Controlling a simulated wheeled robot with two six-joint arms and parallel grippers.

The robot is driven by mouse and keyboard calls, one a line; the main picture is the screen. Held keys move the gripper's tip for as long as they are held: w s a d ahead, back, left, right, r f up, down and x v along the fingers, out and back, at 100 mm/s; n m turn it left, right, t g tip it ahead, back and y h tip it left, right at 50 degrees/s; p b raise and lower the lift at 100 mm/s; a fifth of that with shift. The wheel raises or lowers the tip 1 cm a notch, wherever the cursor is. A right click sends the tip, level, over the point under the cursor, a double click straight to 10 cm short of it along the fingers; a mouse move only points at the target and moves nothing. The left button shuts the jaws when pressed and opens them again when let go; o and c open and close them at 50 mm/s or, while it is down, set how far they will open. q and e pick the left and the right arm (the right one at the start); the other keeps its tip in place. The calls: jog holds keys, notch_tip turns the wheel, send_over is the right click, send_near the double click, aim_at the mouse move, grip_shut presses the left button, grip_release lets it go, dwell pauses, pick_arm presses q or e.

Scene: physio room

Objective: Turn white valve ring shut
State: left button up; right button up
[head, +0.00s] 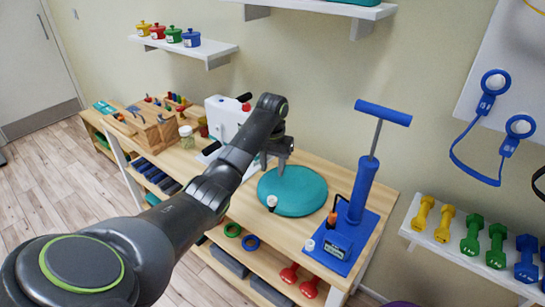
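A round teal cushion (294,192) lies on the wooden table. A small white valve ring (272,201) shows at its front left edge; its turned position is too small to read. My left gripper (274,166) points down above the back left part of the cushion, behind the ring and apart from it. The gap between its fingers is not clear. The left arm crosses the picture from lower left and covers part of the table. My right gripper is not in view.
A blue pump (361,190) with a T-handle stands on a blue base right of the cushion. A small white cap (309,245) is near its base. A white box (224,117) and wooden block (150,128) stand left. Dumbbells (473,237) fill a right shelf.

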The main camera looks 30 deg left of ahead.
pick_arm(q)
notch_tip(320, 180, up, 4)
jog(key=shift+r+p, duration=0.1)
jog(key=shift+p, duration=0.55)
